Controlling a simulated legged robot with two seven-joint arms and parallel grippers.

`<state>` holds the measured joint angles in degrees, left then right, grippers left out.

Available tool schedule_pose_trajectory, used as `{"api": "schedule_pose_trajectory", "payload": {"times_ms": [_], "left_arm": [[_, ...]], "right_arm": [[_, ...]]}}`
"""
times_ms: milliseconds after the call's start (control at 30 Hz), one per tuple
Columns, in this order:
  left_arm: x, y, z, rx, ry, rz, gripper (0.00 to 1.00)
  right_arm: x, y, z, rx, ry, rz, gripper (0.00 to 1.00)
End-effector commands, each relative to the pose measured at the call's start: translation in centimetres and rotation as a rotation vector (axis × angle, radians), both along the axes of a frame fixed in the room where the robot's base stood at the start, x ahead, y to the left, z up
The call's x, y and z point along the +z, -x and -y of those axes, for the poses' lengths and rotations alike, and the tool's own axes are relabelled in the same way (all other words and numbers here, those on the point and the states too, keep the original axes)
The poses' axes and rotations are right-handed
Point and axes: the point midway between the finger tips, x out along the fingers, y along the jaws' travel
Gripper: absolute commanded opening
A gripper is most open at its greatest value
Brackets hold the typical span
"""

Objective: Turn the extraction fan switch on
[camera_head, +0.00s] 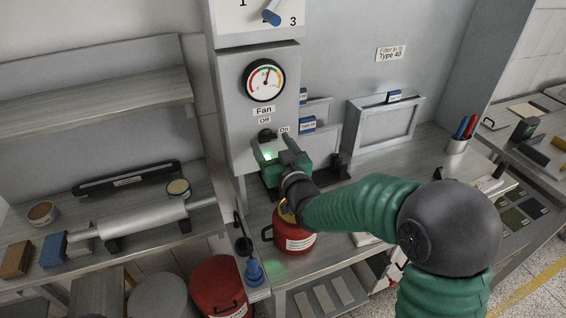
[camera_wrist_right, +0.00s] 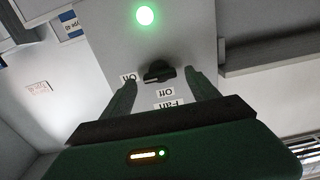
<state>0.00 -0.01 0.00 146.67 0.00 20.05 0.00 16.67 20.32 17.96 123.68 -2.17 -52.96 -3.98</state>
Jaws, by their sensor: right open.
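The fan switch is a black rotary knob (camera_head: 267,134) on the grey control column (camera_head: 232,110), under the "Fan" and "Off" labels and left of the "On" label. In the upside-down right wrist view the knob (camera_wrist_right: 159,71) has its bar roughly level, one end towards "On". A round green light (camera_wrist_right: 145,15) beside it is lit. My right gripper (camera_head: 272,149) is open just in front of the column. In the wrist view its fingers (camera_wrist_right: 161,82) stand apart on either side of the knob; contact cannot be told. My left gripper is out of view.
A round gauge (camera_head: 264,80) sits above the switch, and a blue-handled selector (camera_head: 271,17) higher up. A red canister (camera_head: 295,240) stands on the bench below my right arm. A framed panel (camera_head: 350,137) and a pen cup (camera_head: 457,146) stand to the right.

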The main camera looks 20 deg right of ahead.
Motion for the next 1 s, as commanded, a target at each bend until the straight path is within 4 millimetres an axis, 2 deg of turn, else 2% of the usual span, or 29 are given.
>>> {"api": "schedule_pose_trajectory", "payload": {"times_ms": [100,300,433,500,633,767,1000], "left_arm": [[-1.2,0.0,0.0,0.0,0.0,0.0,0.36],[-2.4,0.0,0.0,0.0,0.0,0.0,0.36],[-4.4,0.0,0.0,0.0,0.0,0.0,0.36],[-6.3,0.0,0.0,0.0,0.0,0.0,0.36],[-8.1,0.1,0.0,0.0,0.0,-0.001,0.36],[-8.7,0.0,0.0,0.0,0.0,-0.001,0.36],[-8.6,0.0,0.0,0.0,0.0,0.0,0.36]], "right_arm": [[-0.3,3.1,0.1,-0.001,0.003,0.002,0.69],[-0.3,9.2,0.3,-0.001,0.003,0.002,0.69],[-0.7,12.2,0.5,-0.001,0.003,0.005,0.69],[-1.1,12.9,0.4,0.003,0.003,0.006,0.69],[-0.8,14.0,0.4,0.004,0.003,0.003,0.69],[-0.5,14.7,0.5,0.001,0.0,0.0,0.69],[-0.2,14.9,0.5,0.0,-0.002,-0.003,0.69]]}}
